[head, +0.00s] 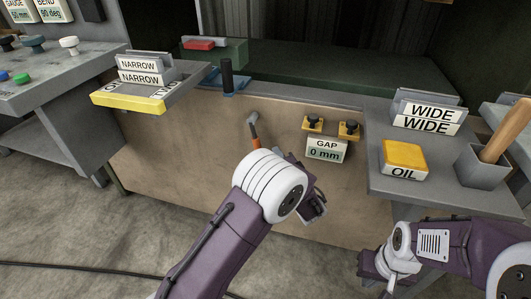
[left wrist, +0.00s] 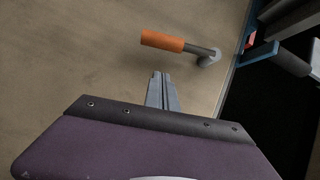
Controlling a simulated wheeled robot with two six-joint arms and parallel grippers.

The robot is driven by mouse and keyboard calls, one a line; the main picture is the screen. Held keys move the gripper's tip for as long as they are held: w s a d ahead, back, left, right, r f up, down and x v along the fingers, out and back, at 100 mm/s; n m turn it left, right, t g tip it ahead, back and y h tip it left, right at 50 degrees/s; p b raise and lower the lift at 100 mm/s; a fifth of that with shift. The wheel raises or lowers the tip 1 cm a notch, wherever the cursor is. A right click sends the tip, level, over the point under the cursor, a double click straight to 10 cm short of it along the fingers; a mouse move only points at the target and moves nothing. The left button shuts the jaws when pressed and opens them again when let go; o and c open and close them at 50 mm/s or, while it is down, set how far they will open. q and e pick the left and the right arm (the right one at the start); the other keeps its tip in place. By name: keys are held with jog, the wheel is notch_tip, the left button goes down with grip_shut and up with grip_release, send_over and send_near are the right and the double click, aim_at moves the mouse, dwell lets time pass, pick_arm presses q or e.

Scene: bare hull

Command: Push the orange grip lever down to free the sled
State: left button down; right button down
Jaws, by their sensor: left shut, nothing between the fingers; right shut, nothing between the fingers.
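The grip lever (head: 254,130) is on the brown front panel in the head view, with a grey arm and an orange grip hanging down from its pivot. The lower end of the grip is partly hidden behind my left arm. In the left wrist view the orange grip (left wrist: 162,41) lies beyond the fingertips, with its grey pivot to the right. My left gripper (left wrist: 160,78) is shut and empty, apart from the grip; in the head view its fingers are mostly hidden by my wrist. My right gripper (head: 378,268) is low at the right, shut and away from the lever. I cannot tell which part is the sled.
A black handle on a blue base (head: 227,78) stands on the top edge above the lever. A GAP 0 mm sign (head: 326,150) with two yellow clamps is right of the lever. A NARROW tray (head: 130,102) is left; an OIL block (head: 403,158) and WIDE plates (head: 428,112) are right.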

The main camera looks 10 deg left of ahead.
aim_at(257, 135)
pick_arm(q)
jog(key=shift+w+a+f+b, duration=0.2)
jog(key=shift+w+a, duration=0.2)
jog(key=shift+a, duration=0.4)
jog(key=shift+w+a+f+b, duration=0.15)
jog(key=shift+w+a, duration=0.2)
jog(key=shift+a, duration=0.4)
jog(key=shift+w+a+f+b, duration=0.2)
jog(key=shift+w+a, duration=0.2)
jog(key=shift+a, duration=0.4)
jog(key=b, duration=0.1)
jog(key=a+m+b, duration=0.1)
jog(key=b, duration=0.1)
jog(key=shift+f+t+y, duration=0.3)
